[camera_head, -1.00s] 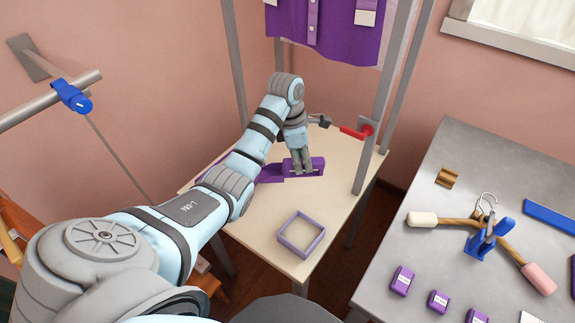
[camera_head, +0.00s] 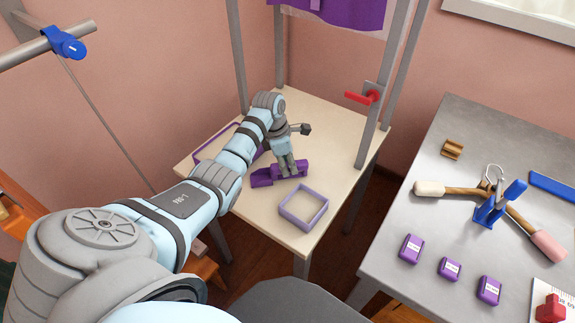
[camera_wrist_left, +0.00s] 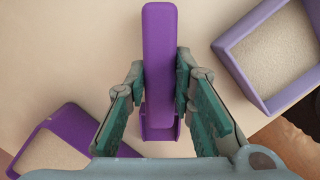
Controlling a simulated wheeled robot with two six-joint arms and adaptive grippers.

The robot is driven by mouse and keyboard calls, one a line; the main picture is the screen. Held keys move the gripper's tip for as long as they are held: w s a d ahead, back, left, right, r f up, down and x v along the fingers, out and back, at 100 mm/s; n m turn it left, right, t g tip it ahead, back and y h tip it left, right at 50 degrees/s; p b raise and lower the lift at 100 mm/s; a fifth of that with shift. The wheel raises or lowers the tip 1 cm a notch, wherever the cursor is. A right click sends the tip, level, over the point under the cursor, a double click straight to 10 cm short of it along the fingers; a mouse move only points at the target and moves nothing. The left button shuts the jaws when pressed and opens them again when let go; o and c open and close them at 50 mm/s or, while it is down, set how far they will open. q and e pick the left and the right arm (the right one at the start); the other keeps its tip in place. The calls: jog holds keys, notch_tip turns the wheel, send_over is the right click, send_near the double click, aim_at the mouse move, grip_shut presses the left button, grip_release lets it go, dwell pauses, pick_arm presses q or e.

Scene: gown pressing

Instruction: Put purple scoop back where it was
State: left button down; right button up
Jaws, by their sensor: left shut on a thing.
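The purple scoop (camera_head: 262,178) is a long purple piece low over the pale table, just behind the lavender tray. My left gripper (camera_head: 288,172) points down with its fingers on either side of it. In the left wrist view, my left gripper (camera_wrist_left: 159,105) is shut on the purple scoop (camera_wrist_left: 159,50), whose long bar runs up the picture. I cannot tell whether the scoop touches the table. My right gripper is not in view.
A purple-rimmed tray (camera_head: 212,144) lies at the left, partly behind my arm. The pale table (camera_head: 345,150) is clear at the right. A red-handled post (camera_head: 369,125) stands at its right edge.

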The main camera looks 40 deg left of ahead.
pick_arm(q)
jog(key=shift+w+f, duration=0.15)
jog(key=shift+w, duration=0.05)
jog(key=c, duration=1.4)
grip_release()
jog(key=shift+s, duration=0.1)
jog(key=p+v, duration=0.3)
jog(key=v, duration=0.9)
